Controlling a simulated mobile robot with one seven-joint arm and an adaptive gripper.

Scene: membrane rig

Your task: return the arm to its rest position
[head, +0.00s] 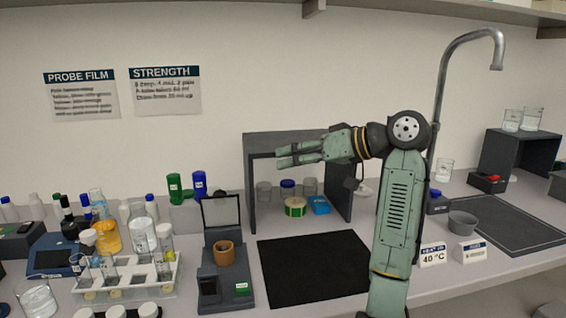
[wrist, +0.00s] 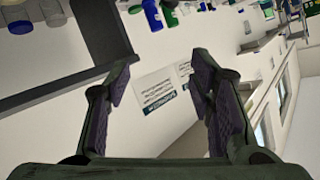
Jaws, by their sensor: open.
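My green arm rises at the right of centre in the head view and bends left at the elbow. My gripper (head: 284,156) points left in the air, in front of the dark grey shelf stand (head: 249,185) and above the black mat (head: 308,268). In the wrist view my gripper (wrist: 158,85) shows its two fingers spread apart. Nothing is between them; only the wall with its signs (wrist: 158,92) shows behind.
A scale-like device (head: 222,262) with a brown cup (head: 224,253) stands left of the mat. A tube rack (head: 130,282) and bottles crowd the left. A tall tap (head: 440,95), a grey bowl (head: 462,223) and a 40 °C sign (head: 433,255) are at the right. The mat is clear.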

